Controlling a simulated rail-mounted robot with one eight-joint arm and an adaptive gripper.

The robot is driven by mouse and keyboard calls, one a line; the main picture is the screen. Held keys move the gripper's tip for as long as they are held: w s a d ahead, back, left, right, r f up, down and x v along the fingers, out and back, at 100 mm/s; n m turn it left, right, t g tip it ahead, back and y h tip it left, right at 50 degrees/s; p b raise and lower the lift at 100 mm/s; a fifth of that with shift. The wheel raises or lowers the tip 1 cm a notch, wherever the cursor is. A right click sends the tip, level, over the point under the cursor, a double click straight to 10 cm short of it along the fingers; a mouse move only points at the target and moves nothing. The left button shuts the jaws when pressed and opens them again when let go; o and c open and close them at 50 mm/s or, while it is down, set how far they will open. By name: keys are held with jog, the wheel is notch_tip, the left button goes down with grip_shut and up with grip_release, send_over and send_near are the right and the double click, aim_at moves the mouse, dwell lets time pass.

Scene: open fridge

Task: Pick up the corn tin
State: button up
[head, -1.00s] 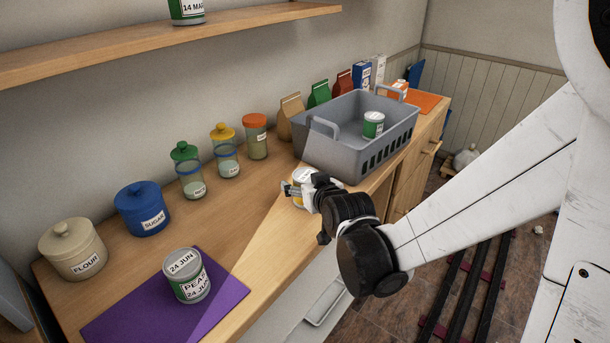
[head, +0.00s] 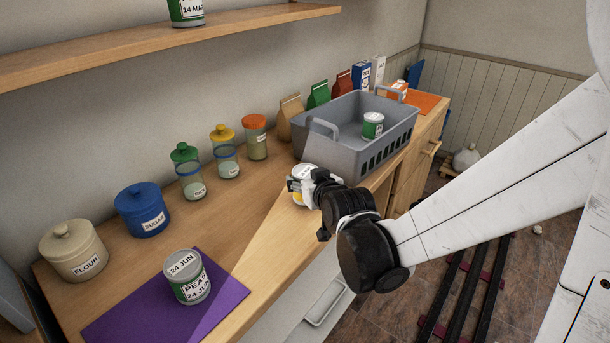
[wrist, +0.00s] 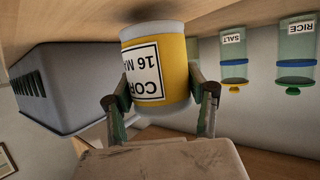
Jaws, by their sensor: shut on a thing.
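The corn tin (wrist: 158,66) has a yellow label with a white panel reading "COR" and "16 MA". In the wrist view, which looks upside down, it sits between the two fingers of my gripper (wrist: 160,100). The fingers are shut on its sides. In the head view the tin (head: 303,180) is on the wooden counter in front of the grey basket, partly hidden by my gripper (head: 306,186). Its base appears to be at the counter surface; I cannot tell whether it is lifted.
The grey basket (head: 340,160) stands just behind the tin, with a green tin (head: 373,125) inside. Glass jars (head: 228,160) stand along the wall. A peas tin (head: 187,277) is on a purple mat (head: 120,318) at the front left. Bare counter lies left of my gripper.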

aim_at(303, 167)
notch_tip(303, 167, up, 3)
jog(key=shift+r+p, duration=0.1)
jog(key=shift+p, duration=0.35)
jog(key=s+a+r+p, duration=0.2)
jog(key=s+a+r, duration=0.4)
jog(key=s, duration=0.3)
jog(key=shift+a+r, duration=0.2)
jog(key=shift+a, duration=0.45)
jog(key=shift+d, duration=0.1)
